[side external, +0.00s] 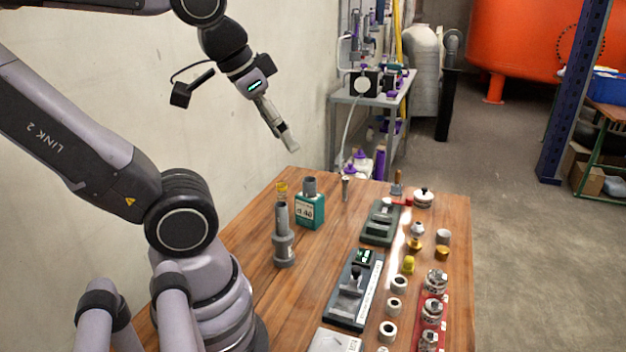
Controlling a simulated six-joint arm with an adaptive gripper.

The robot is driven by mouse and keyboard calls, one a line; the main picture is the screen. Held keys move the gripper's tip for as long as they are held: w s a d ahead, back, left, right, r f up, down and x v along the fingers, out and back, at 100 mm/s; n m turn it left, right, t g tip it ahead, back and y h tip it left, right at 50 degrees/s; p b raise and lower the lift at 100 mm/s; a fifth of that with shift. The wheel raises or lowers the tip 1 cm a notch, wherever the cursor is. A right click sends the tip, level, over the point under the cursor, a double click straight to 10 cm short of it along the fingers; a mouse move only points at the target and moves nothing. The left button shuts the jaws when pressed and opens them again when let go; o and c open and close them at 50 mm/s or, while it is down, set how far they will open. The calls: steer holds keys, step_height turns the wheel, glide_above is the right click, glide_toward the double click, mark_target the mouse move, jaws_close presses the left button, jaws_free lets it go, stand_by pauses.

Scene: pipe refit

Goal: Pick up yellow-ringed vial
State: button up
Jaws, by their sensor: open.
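A small vial with a yellow ring (281,188) stands at the far left part of the wooden table (322,186).
A grey-green device with a display (364,257) lies mid-table. Several rings, fittings and a yellow piece (408,265) line the right side, near a red tray (443,310). A wall runs along the left. A grey cart (385,95) stands behind the table.

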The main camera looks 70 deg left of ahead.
steer(key=shift+o, duration=0.9)
